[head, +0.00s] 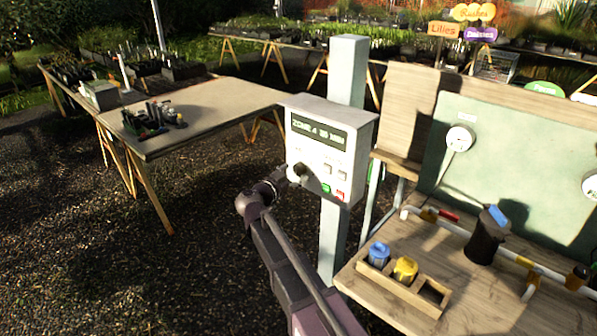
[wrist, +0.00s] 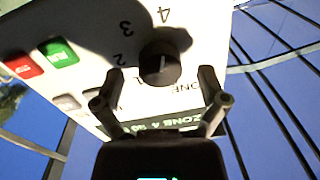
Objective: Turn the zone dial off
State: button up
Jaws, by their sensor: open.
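The white control box (head: 328,150) is mounted on a grey post, with a lit display reading something like "ZONE A 30 MIN". The round black zone dial (wrist: 160,68) is on its front face, with printed numbers around it, upside down in the wrist view. A pale pointer mark shows on the dial; which label it points to is unclear. My gripper (wrist: 162,76) is open, with one finger on each side of the dial; contact cannot be told. In the head view my gripper (head: 290,174) is at the box's lower left and mostly hides the dial.
Green (wrist: 59,53) and red (wrist: 20,66) buttons sit close to the dial. A wooden bench (head: 365,290) with pipes and a rack holding blue and yellow parts is at the right. Another table (head: 215,105) stands at the back left. Gravel ground is clear at the left.

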jog(key=shift+x, duration=0.8)
jog(key=c, duration=1.1)
